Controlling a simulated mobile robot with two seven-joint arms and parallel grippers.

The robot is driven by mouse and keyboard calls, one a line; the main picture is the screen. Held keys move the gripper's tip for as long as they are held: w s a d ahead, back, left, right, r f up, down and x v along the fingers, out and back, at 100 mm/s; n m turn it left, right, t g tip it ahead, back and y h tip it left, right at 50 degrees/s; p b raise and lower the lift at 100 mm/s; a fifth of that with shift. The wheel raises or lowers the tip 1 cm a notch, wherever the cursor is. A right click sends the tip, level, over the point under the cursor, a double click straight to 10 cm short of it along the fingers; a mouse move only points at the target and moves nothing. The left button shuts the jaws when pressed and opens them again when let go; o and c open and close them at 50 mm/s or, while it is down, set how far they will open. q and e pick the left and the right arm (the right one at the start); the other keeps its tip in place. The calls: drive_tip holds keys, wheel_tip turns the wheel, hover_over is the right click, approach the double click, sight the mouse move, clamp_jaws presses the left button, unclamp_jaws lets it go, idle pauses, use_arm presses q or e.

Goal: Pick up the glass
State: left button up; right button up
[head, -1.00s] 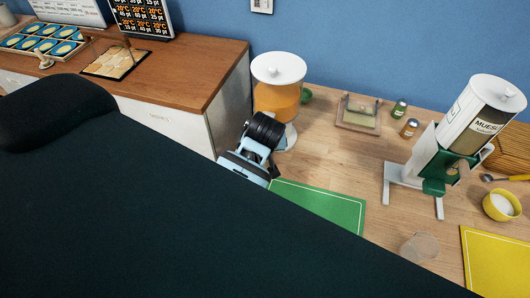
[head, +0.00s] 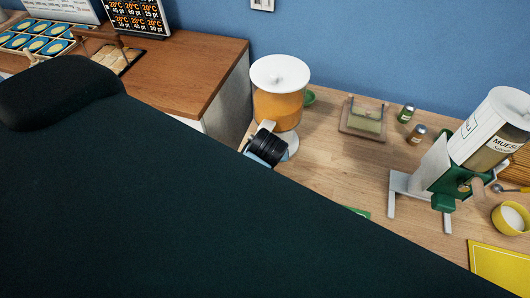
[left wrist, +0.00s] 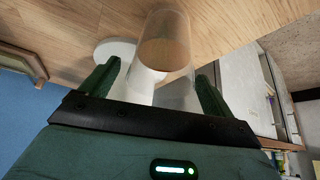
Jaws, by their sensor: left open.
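The clear glass (left wrist: 165,40) shows in the left wrist view as a see-through cylinder at the top centre. My left gripper (left wrist: 155,73) is open, its two green fingers spread, one to each side of the near part of the glass in the picture. I cannot tell whether the fingers touch it. In the head view the glass is not visible. My left gripper's fingers are also hidden there; only a black and light-blue part of my arm shows by the juice dispenser (head: 278,103). My right gripper is in neither view.
The dispenser's white base (left wrist: 115,50) is close beside the glass in the wrist view. A muesli dispenser (head: 490,130), yellow bowl (head: 510,218) and yellow mat (head: 500,268) stand at right. A butter dish (head: 363,118) is at the back. My dark arm covers much of the head view.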

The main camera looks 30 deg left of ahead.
use_arm(q)
drive_tip(key=shift+s+d, duration=0.1)
drive_tip(key=shift+s, duration=0.05)
drive_tip(key=shift+r, duration=0.1)
drive_tip(key=shift+c, duration=1.2)
drive_tip(key=c, duration=1.5)
drive_tip(key=shift+c, duration=0.2)
drive_tip(key=shift+r, duration=0.15)
